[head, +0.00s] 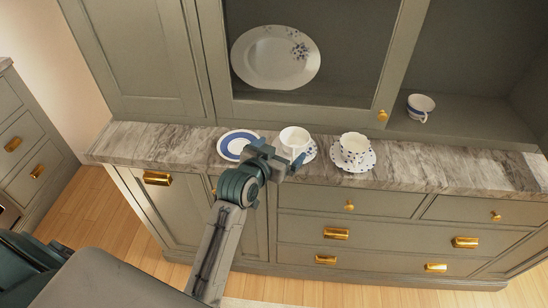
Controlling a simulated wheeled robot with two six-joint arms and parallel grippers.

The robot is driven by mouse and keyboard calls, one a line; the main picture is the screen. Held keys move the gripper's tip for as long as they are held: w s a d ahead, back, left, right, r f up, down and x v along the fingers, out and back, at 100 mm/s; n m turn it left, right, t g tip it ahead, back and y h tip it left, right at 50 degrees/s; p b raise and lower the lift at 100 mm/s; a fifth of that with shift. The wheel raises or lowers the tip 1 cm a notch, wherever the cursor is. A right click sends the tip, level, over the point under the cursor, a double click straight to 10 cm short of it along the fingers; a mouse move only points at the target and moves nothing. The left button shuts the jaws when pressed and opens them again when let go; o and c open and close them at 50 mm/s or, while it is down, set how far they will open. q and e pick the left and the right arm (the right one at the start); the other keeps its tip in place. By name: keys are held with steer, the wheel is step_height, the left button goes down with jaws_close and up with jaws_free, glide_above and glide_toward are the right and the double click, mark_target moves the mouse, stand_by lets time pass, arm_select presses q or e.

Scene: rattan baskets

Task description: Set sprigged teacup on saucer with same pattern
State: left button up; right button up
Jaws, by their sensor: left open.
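A white teacup (294,137) stands upright at or just above a saucer with blue marks (311,152) in the middle of the marble counter. Its pattern is too small to make out, and I cannot tell whether it touches the saucer. My left gripper (295,162) is open at the cup's near side, hiding its lower part and much of the saucer. I cannot tell whether the fingers touch the cup. To the left lies an empty saucer with a broad blue band (225,144). My right gripper is not in view.
A blue-dotted cup (354,148) stands on a dotted saucer (364,165) close on the right. Another blue-marked cup (421,105) sits in the right niche. A plate with blue sprigs (270,60) stands in the cabinet. The marble counter (155,145) is clear at the far left.

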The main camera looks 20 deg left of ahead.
arm_select(q)
steer(key=shift+v, duration=1.55)
